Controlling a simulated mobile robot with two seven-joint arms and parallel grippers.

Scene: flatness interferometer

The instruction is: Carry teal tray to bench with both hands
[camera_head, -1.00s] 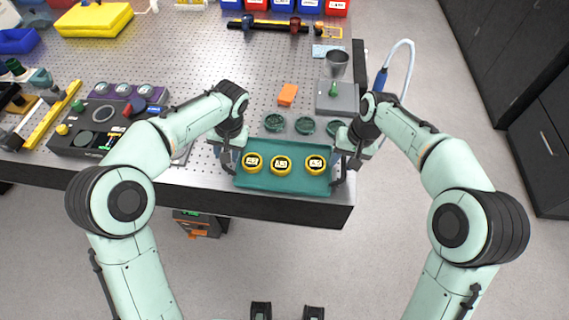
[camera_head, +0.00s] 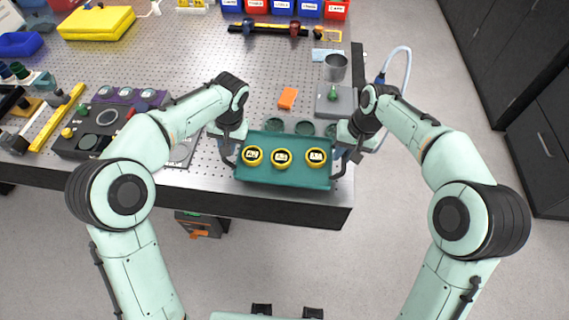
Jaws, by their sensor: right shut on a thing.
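The teal tray (camera_head: 284,178) is level over the near edge of the perforated bench (camera_head: 200,180), with its front wall showing. Three yellow-ringed round pieces with labels stand in it: a left one (camera_head: 252,156), a middle one (camera_head: 282,158) and a right one (camera_head: 316,156). My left gripper (camera_head: 228,158) is at the tray's left end handle, moving with it; its fingers are small and partly hidden. My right gripper (camera_head: 345,162) is shut on the tray's right end handle. The tray's underside is hidden, so I cannot see any gap to the bench.
Several dark green round dishes (camera_head: 304,128) sit just behind the tray, partly covered. A control box (camera_head: 90,143) stands left. Bare bench lies left of the orange block.

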